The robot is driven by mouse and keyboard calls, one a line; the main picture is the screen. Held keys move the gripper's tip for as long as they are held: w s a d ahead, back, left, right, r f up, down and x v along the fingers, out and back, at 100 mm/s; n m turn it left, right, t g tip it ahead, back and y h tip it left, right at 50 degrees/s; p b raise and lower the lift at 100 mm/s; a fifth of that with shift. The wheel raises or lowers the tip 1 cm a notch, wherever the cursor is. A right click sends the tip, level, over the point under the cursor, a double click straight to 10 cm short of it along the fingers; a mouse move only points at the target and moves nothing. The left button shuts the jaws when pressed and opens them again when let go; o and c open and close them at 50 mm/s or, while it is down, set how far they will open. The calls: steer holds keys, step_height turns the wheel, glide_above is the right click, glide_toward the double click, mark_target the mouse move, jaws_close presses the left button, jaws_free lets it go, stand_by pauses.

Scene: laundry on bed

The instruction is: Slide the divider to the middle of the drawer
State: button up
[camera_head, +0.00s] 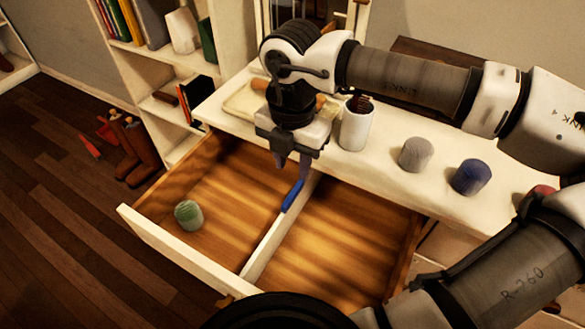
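The open wooden drawer (165,246) extends out from under the white tabletop. A white upright divider (262,250) runs across it from the front panel toward the back, roughly midway between its sides, with a blue piece (291,196) along its top edge. The divider's far end is partly hidden by the gripper.
A green cylinder (188,214) stands in the left compartment; the right compartment looks empty. On the tabletop (345,172) are a white cup (356,124), a grey cylinder (415,154), a blue cylinder (471,177) and a tray (243,106). A bookshelf (130,50) stands at left.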

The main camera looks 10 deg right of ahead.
step_height(320, 180, up, 5)
steer(key=shift+r+p, duration=0.2)
steer(key=shift+p, duration=0.8)
